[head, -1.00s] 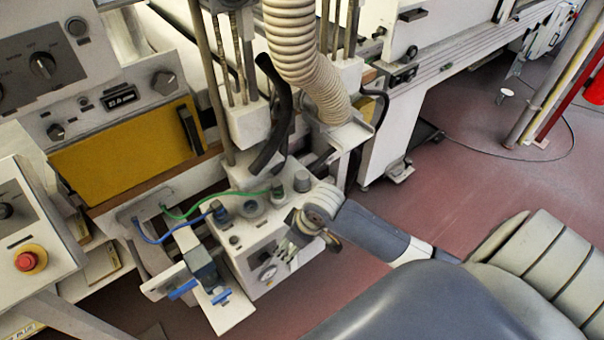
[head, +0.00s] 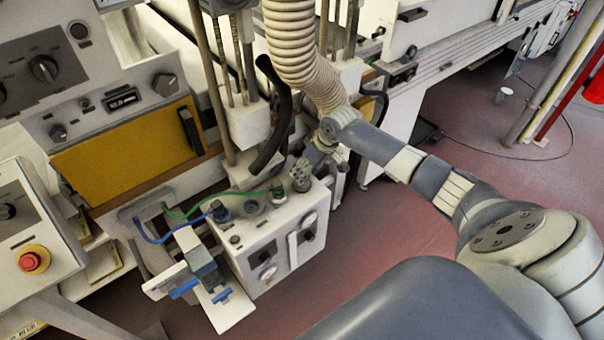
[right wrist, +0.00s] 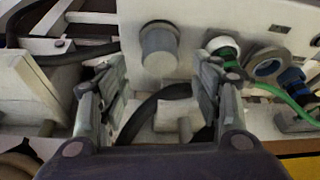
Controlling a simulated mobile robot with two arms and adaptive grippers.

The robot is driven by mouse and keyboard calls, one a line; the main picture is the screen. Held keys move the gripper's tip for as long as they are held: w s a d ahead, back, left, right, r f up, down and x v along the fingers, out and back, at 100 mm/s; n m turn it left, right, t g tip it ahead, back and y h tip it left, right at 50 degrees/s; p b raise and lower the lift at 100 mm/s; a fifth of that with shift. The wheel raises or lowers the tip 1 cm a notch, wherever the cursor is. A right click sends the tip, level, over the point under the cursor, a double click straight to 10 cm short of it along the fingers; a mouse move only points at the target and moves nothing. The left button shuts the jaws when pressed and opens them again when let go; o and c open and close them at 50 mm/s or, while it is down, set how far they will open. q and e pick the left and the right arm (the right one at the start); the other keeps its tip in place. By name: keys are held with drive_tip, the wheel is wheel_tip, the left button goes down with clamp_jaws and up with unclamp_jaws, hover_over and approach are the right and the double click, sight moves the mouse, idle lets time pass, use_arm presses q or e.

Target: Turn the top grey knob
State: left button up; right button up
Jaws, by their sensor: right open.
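The grey knob (head: 301,184) is a short round cylinder on top of a white box (head: 255,236) in the middle of the head view. In the right wrist view the knob (right wrist: 158,50) stands upper centre, in line with the gap between the fingers. My right gripper (head: 304,163) reaches in from the right, at the knob, and partly hides it in the head view. In the right wrist view the right gripper (right wrist: 160,78) is open, its fingers either side of the gap and empty. I cannot tell any contact. My left gripper is not in view.
Green (head: 235,191) and blue (head: 175,231) hoses join fittings beside the knob, close to the right gripper. A black hose (head: 275,115) and a ribbed duct (head: 295,50) hang just behind. A red button (head: 33,260) is at far left.

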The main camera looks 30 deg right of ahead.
drive_tip(key=shift+x, duration=2.75)
drive_tip(key=c, duration=1.1)
